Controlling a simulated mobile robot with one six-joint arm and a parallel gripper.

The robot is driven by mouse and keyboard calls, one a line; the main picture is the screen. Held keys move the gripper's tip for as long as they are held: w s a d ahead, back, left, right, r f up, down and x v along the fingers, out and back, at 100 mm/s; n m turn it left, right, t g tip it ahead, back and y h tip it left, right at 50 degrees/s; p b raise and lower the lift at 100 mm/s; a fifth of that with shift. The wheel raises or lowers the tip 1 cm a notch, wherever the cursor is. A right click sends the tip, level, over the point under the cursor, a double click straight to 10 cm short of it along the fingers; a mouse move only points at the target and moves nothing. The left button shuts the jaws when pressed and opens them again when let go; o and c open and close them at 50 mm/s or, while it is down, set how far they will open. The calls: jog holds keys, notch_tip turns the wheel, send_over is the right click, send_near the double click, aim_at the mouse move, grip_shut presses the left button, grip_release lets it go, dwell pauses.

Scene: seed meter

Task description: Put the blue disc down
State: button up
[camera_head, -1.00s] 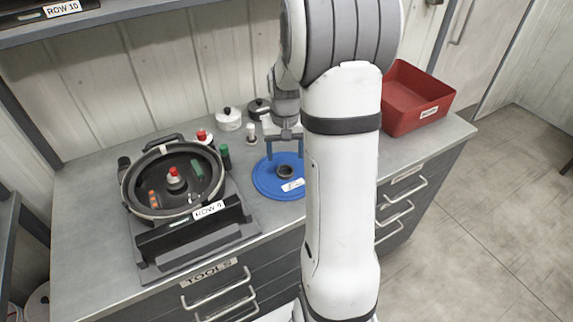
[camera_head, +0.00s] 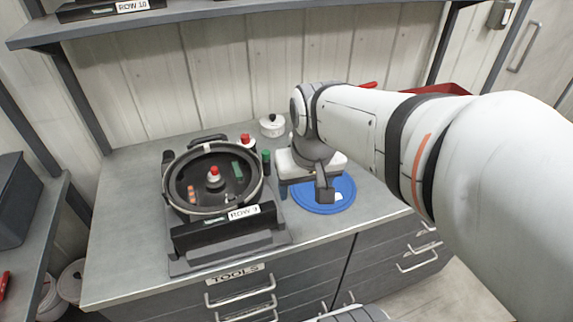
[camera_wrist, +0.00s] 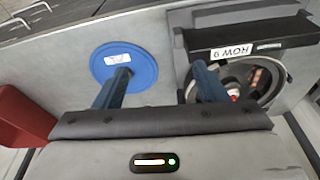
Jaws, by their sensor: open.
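The blue disc (camera_head: 341,185) lies flat on the grey bench top, right of the round seed meter (camera_head: 205,172). A white label shows on it. In the wrist view the whole disc (camera_wrist: 138,56) shows left of centre, and one fingertip overlaps its edge in the picture. My gripper (camera_wrist: 161,70) is open and empty, its two blue fingers spread apart. In the head view my gripper body covers the disc's back part.
A red bin (camera_wrist: 22,122) sits at the bench's far end. A shelf (camera_head: 240,22) hangs above.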

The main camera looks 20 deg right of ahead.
jog(key=shift+n+t, duration=0.3)
jog(key=shift+n, duration=0.1)
jog(key=s, duration=0.1)
jog(key=s+a, duration=0.1)
jog(key=s, duration=0.1)
jog(key=shift+s+a+f, duration=0.2)
jog(key=shift+s+f, duration=0.1)
jog(key=shift+s, duration=0.05)
